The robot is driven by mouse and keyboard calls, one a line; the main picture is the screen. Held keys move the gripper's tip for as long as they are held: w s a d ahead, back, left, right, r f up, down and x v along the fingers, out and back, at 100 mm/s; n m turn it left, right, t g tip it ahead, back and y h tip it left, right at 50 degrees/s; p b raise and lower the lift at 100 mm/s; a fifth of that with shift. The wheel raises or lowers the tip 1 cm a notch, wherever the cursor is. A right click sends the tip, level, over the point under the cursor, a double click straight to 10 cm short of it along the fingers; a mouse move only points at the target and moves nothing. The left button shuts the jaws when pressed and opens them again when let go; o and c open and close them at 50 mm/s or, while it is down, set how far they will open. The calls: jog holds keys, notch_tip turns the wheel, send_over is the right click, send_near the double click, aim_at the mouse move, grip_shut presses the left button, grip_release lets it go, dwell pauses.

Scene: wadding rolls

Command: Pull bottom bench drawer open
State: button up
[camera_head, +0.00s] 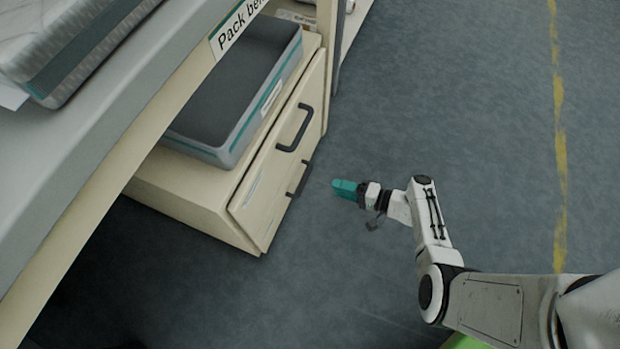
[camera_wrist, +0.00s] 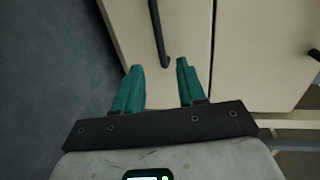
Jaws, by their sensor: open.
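The bench's drawer unit is cream, with two dark bar handles on its front in the head view. The bottom drawer's handle (camera_head: 299,179) is the lower one, and the upper drawer's handle (camera_head: 295,128) is above it. The bottom drawer looks shut. My gripper (camera_head: 338,187), with teal fingers, is open and empty, a short way in front of the lower handle. In the wrist view my gripper's fingers (camera_wrist: 159,82) are spread, and the bottom drawer's handle (camera_wrist: 158,35) lies ahead between them, apart from both. The upper drawer's handle shows at the right edge (camera_wrist: 314,53).
A grey bin (camera_head: 235,150) with a teal stripe sits on top of the drawer unit. The floor (camera_head: 450,110) to the right is clear, crossed by a worn yellow line (camera_head: 560,150).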

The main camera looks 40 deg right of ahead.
jog(key=b+x, duration=0.3)
jog(key=x, duration=0.7)
jog(key=shift+w+a, duration=0.15)
jog(key=shift+f, duration=0.1)
jog(key=shift+c, duration=0.2)
grip_shut()
